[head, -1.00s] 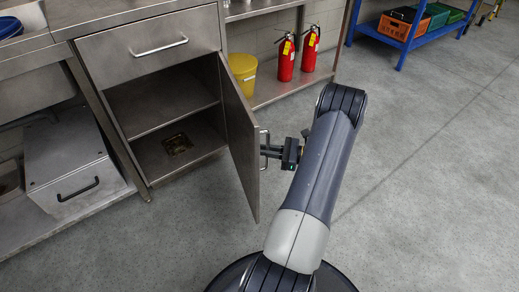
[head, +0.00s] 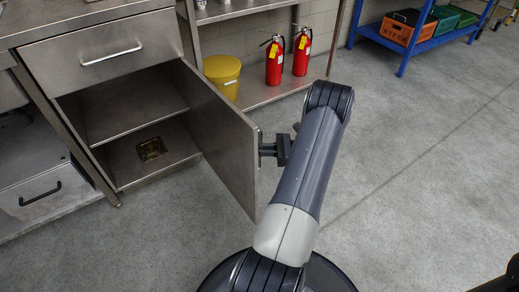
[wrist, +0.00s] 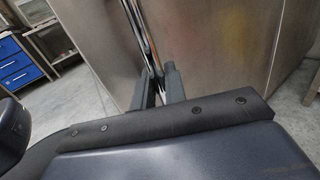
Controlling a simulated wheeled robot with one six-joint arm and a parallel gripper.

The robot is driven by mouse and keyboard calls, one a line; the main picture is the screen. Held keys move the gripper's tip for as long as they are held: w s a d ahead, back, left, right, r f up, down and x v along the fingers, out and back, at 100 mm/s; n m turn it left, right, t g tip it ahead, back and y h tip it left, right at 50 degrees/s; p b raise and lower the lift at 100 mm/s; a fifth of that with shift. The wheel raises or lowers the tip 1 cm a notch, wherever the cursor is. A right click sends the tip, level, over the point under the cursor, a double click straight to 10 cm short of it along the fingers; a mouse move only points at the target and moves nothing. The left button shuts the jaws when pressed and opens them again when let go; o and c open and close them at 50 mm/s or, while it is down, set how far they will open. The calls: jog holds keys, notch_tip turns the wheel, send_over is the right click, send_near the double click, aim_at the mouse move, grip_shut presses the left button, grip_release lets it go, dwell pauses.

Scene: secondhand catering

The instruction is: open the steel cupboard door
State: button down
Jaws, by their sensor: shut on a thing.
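The steel cupboard door (head: 217,132) stands well open, swung out toward the right of the cupboard. Inside the steel cupboard are a shelf (head: 128,108) and a small brass-coloured item (head: 151,149) on the floor. My gripper (head: 265,149) is at the door's outer edge, shut on the door handle. In the wrist view the bright bar of the handle (wrist: 139,35) runs between the two dark fingers (wrist: 158,85), with the door panel (wrist: 215,55) behind. In the head view the handle is mostly hidden behind the door edge and the gripper.
A drawer with a handle (head: 112,55) sits above the opening. To the right, a low shelf holds a yellow bucket (head: 222,76) and two red fire extinguishers (head: 275,62). A blue rack (head: 418,48) with crates stands farther back. The grey floor on the right is clear.

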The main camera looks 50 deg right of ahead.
jog(key=shift+s+f, duration=0.1)
jog(key=c, duration=1.5)
grip_release()
jog(key=shift+c, duration=0.2)
jog(key=p+v, duration=0.2)
jog(key=v, duration=0.8)
jog(key=shift+s+d, duration=0.3)
